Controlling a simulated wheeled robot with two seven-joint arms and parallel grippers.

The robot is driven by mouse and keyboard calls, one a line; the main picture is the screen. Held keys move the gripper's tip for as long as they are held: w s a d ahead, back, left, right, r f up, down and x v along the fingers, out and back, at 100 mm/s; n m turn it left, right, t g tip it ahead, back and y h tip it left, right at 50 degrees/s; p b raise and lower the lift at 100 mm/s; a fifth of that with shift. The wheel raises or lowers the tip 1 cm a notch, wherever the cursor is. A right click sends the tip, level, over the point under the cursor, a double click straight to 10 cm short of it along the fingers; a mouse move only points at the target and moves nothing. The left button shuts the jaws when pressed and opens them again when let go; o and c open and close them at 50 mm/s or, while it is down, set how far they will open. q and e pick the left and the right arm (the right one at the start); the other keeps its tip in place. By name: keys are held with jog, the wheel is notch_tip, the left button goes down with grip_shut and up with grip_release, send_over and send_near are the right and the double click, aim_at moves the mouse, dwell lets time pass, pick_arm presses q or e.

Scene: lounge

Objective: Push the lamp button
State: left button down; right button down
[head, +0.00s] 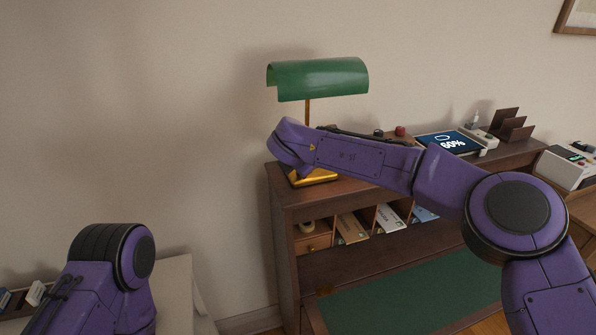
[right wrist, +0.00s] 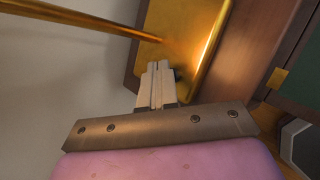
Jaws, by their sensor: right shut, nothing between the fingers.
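The lamp has a green shade (head: 318,78), a thin brass stem (head: 307,112) and a brass base (head: 316,178) on top of the wooden desk. In the right wrist view the brass base (right wrist: 212,30) and the slanting stem (right wrist: 75,18) are close. My right gripper (right wrist: 157,68) is shut and empty, its fingertips over the edge of the base. I cannot tell whether they touch it. A small dark patch shows just right of the fingertips; I cannot make out a button. In the head view my right arm hides part of the lamp and base. My left gripper is out of view.
The wooden desk (head: 285,192) has pigeonholes with envelopes and a green writing surface (head: 400,300). A tablet (head: 448,143), a small red object (head: 400,131) and a dark wooden holder (head: 510,126) stand on its top to the right. The wall is close behind.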

jog(key=shift+r, duration=0.3)
notch_tip(320, 180, up, 6)
jog(key=p, duration=0.3)
